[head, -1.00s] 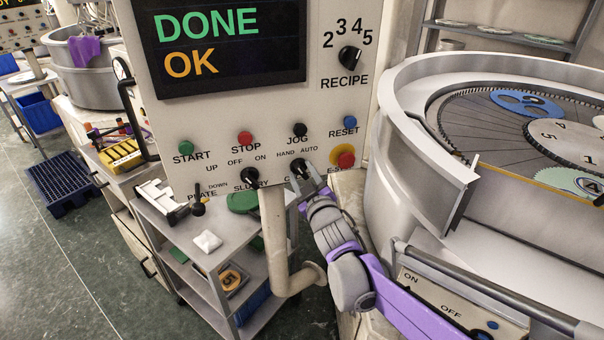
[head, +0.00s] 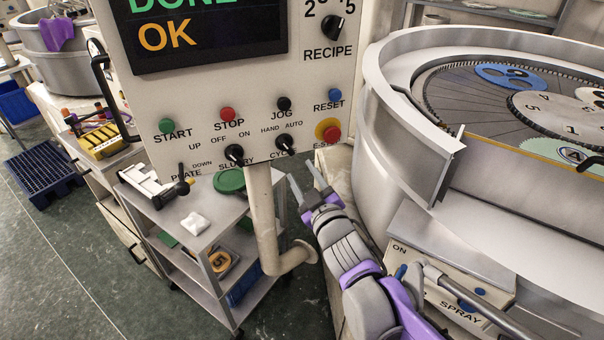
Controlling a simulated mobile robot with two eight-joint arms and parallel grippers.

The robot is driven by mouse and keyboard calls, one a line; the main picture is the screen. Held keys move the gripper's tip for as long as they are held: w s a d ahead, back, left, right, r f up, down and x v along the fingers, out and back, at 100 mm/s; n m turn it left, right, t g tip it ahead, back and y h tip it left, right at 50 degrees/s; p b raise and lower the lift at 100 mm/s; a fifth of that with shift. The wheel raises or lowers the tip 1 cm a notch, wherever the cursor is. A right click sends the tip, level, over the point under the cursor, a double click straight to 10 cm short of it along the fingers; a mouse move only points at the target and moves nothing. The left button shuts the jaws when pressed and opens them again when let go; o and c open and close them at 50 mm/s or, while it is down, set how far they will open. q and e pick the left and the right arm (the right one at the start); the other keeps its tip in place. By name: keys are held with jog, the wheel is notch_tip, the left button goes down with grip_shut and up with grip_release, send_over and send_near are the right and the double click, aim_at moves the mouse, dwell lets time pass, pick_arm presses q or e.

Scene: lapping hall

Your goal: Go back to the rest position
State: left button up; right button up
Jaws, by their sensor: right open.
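My right gripper (head: 308,190) is open and empty. Its arm comes in from the bottom right, and its fingertips point up, just below the control panel (head: 180,95). The CYCLE knob (head: 282,149) is above and left of the fingertips, and the red E-stop (head: 331,133) is above and right of them; the gripper looks apart from both. The panel's display (head: 200,40) reads OK, with a green line cut off above it. My left gripper is not in view.
The lapping machine (head: 384,140) with its round rim fills the right side. A spray box (head: 440,290) sits below it. A grey cart (head: 215,207) stands under the panel, beside the panel's bent post (head: 262,220). Open floor (head: 60,260) lies at the left.

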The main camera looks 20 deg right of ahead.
jog(key=s+f+m+g+h, duration=0.1)
jog(key=s+f+m+g, duration=0.5)
jog(key=s+f+g, duration=0.6)
jog(key=s+f, duration=0.8)
jog(key=s, duration=0.3)
jog(key=shift+d+m, duration=0.25)
jog(key=shift+m, duration=0.15)
jog(key=shift+s+f, duration=0.1)
